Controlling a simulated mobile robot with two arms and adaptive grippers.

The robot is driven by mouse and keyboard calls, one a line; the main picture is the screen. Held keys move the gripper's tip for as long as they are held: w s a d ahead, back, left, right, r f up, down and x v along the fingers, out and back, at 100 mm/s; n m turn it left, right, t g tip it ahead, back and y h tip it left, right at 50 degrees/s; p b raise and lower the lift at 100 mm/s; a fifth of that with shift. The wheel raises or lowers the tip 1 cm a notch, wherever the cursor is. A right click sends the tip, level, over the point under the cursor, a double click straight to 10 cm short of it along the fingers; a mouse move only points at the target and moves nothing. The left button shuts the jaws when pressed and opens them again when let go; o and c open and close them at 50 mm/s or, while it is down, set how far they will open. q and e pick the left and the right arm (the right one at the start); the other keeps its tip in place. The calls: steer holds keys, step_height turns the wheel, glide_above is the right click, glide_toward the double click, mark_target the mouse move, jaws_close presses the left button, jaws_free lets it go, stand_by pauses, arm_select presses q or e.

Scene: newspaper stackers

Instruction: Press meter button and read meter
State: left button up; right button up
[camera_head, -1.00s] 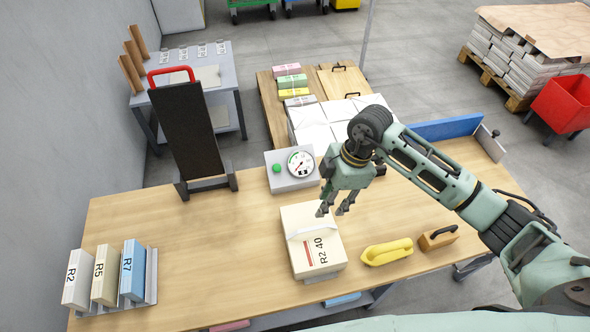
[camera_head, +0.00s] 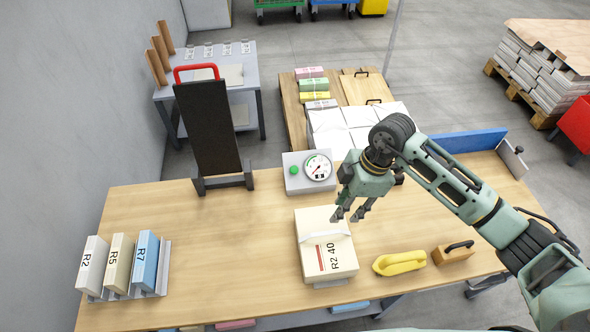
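The meter is a grey box (camera_head: 294,185) at the back middle of the wooden table. It has a round green button (camera_head: 294,170) on its left and a white dial (camera_head: 318,167) on its right. The dial shows a red needle and a green arc, but its reading is too small to make out. My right gripper (camera_head: 348,214) is in front of and to the right of the meter, pointing down, with its fingers apart and nothing between them. It is apart from the button, near the back right corner of a cream pack. My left gripper is not in view.
The cream pack (camera_head: 322,228) lies on the table (camera_head: 220,250). A yellow handled tool (camera_head: 400,263) and a wooden block (camera_head: 453,254) are at right. A black upright board (camera_head: 207,128) stands left of the meter. Books (camera_head: 117,264) stand front left. The left middle is clear.

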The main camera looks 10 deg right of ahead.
jaws_close()
stand_by(0.3)
stand_by(1.3)
